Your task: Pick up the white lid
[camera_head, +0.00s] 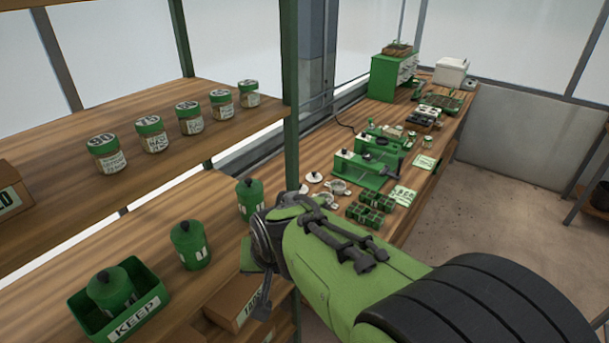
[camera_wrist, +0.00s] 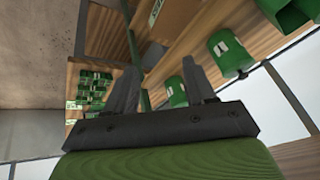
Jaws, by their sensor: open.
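A small white round lid (camera_head: 314,177) with a dark knob lies on the far wooden bench, beside metal cups with handles (camera_head: 338,187). I cannot make out the lid in the wrist view. My gripper (camera_head: 258,272) is at the near shelf unit, well in front of the lid and to its left, partly hidden by my own arm. In the wrist view my gripper (camera_wrist: 160,70) has its two dark fingers apart with nothing between them.
Green canisters (camera_head: 190,245) stand on the lower shelf near my gripper; one sits in a green KEEP bin (camera_head: 160,298). A green shelf post (camera_head: 291,130) stands between shelf and bench. Labelled jars (camera_head: 107,154) line the upper shelf. Green seedling trays (camera_head: 371,208) lie near the lid.

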